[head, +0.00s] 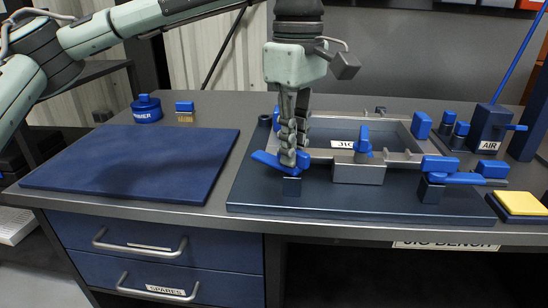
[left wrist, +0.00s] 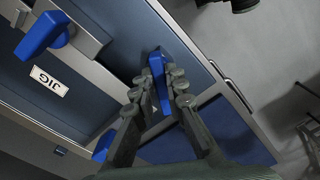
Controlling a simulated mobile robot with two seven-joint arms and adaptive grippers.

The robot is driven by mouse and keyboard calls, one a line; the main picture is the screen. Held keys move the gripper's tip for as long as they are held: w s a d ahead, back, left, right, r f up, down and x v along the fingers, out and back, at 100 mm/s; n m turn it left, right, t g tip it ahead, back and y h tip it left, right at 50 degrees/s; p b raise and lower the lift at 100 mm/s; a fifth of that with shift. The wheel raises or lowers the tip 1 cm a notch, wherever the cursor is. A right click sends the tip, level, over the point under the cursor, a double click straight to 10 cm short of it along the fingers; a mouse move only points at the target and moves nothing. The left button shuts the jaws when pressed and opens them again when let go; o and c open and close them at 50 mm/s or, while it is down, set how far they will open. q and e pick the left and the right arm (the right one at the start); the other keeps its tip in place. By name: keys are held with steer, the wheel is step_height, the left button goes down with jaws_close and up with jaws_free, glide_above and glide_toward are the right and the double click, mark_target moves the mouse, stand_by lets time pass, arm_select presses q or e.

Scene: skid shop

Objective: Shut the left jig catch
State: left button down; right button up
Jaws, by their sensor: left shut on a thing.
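The jig (head: 345,171) is a grey frame on a dark blue base plate (head: 330,205), with a JIG label (head: 342,145) inside. The left jig catch (head: 265,158) is a blue lever on a dark block at the jig's front left. In the left wrist view the blue catch (left wrist: 158,75) lies between the finger pads. My left gripper (head: 288,158) points down from above and is shut on this catch; its fingers hide part of the lever. The left gripper (left wrist: 165,85) also fills the wrist view. My right gripper is not in view.
A blue right catch (head: 452,178) sits at the jig's front right, and a blue handle (head: 363,143) stands at its front middle. The AIR box (head: 490,125) and a yellow pad (head: 522,203) are farther right. A blue mat (head: 135,160) on the left is clear.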

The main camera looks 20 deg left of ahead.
arm_select(q)
steer(key=m, duration=0.2)
steer(key=shift+m, duration=0.4)
steer(key=m, duration=0.3)
steer(key=shift+m, duration=0.8)
steer(key=m, duration=0.4)
steer(key=shift+m, duration=0.3)
steer(key=c, duration=1.5)
jaws_free()
